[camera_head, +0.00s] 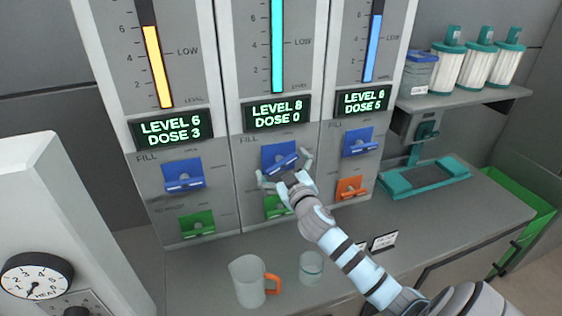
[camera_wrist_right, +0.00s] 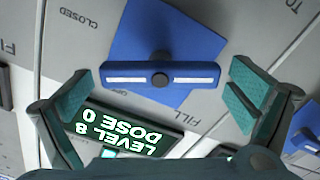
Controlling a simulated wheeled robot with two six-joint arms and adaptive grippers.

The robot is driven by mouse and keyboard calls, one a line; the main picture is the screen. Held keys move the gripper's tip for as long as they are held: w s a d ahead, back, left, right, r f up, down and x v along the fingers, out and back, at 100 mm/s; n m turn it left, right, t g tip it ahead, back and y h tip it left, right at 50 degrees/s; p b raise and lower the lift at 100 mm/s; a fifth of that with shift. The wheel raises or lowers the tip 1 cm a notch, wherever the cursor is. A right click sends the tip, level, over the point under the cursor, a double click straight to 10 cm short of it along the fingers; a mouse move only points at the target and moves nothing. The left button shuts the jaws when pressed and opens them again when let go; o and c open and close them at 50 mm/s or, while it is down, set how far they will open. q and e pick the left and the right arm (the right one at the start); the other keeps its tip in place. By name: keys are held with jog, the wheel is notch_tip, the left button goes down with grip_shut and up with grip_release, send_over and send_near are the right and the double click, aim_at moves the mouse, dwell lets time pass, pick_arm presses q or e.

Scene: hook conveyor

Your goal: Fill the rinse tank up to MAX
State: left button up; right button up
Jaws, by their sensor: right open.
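Three tank panels stand side by side, and no rinse label is readable. The middle panel's teal gauge (camera_head: 277,45) is above a display (camera_head: 277,113) reading LEVEL 8, DOSE 0. Its blue FILL handle (camera_head: 275,157) also shows in the wrist view (camera_wrist_right: 162,75) as a bar on a blue plate. My right gripper (camera_head: 285,170) is open in front of this handle. In the wrist view its fingers stand apart on either side of the bar, not visibly touching it. A green handle (camera_head: 275,208) below is partly hidden by my gripper. My left gripper is out of view.
The left panel has a blue handle (camera_head: 183,175) and a green handle (camera_head: 197,223). The right panel has a blue handle (camera_head: 359,143) and an orange handle (camera_head: 352,188). A jug (camera_head: 247,282) and a beaker (camera_head: 311,268) stand on the counter below.

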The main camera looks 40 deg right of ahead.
jog(key=shift+w+d, duration=0.1)
jog(key=shift+w, duration=0.25)
jog(key=shift+s+r, duration=0.1)
